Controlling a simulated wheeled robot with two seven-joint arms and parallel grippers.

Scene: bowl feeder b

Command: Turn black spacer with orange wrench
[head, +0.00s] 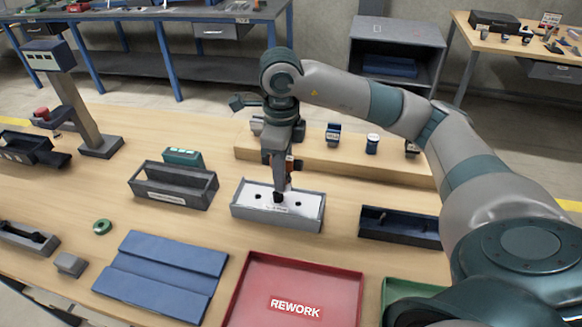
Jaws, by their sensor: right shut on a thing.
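My right gripper (281,178) points straight down over a grey fixture box (239,212) with a white top. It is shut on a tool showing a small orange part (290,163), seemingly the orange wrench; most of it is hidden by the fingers. A small black piece (278,197), probably the black spacer, sits at the middle of the white top, right under the gripper. I cannot tell whether the tool touches it. Dark round spots lie to either side on the white top. My left gripper is out of view.
A grey open bin (172,198) stands left of the fixture and a dark tray (398,229) right of it. A red REWORK tray (337,270) and a blue mat (165,265) lie in front. A raised wooden shelf (312,150) with small parts stands behind.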

